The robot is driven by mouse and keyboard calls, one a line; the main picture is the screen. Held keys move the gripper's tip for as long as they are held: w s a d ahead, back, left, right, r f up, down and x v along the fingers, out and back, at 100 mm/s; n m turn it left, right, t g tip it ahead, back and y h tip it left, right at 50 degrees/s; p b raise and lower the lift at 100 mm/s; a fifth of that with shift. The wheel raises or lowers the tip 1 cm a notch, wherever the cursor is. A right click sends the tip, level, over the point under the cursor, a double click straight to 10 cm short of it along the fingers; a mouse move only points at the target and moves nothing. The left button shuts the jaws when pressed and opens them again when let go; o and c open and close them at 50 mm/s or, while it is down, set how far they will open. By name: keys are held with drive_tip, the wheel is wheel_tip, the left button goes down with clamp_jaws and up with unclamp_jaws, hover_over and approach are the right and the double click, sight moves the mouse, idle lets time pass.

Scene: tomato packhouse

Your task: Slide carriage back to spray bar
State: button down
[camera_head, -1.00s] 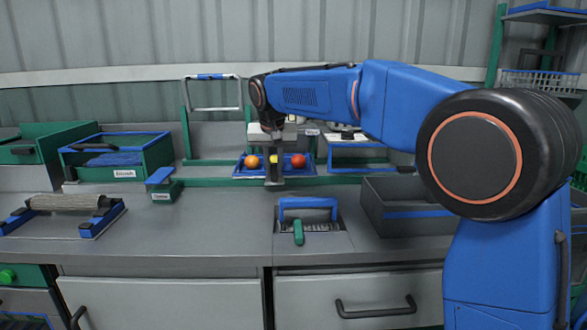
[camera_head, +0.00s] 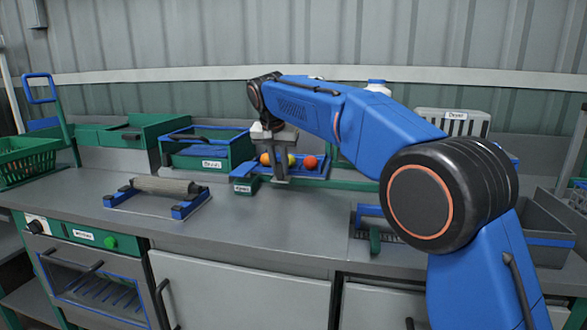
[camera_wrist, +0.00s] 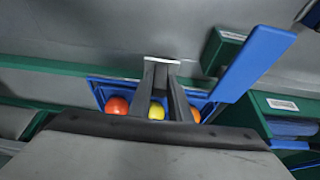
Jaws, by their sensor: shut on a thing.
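The carriage is a blue tray (camera_head: 319,174) on the green rail (camera_head: 352,185) at the back of the bench. It holds an orange, a yellow and a red fruit, which also show in the wrist view. My gripper (camera_head: 280,178) points down at the tray's front side and is shut on the carriage. In the wrist view my gripper (camera_wrist: 162,66) ends at a pale strip in front of the tray (camera_wrist: 100,86); the exact grip is hard to see. A green block (camera_head: 243,185) with a blue top sits close by the tray's left end. I cannot make out the spray bar.
A labelled green box (camera_head: 212,158) stands left of the block. A roller on blue supports (camera_head: 182,210) lies on the front left of the bench. A blue-handled tool (camera_head: 368,212) and a grey bin (camera_head: 545,238) are right, partly behind my arm.

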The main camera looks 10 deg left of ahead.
drive_tip(key=shift+a+r, duration=0.1)
drive_tip(key=shift+a, duration=0.25)
drive_tip(key=c, duration=1.6)
unclamp_jaws()
drive_tip(key=shift+a, duration=0.2)
drive_tip(key=shift+c, duration=0.2)
drive_tip(key=v, duration=1.7)
drive_tip(key=shift+s, duration=0.15)
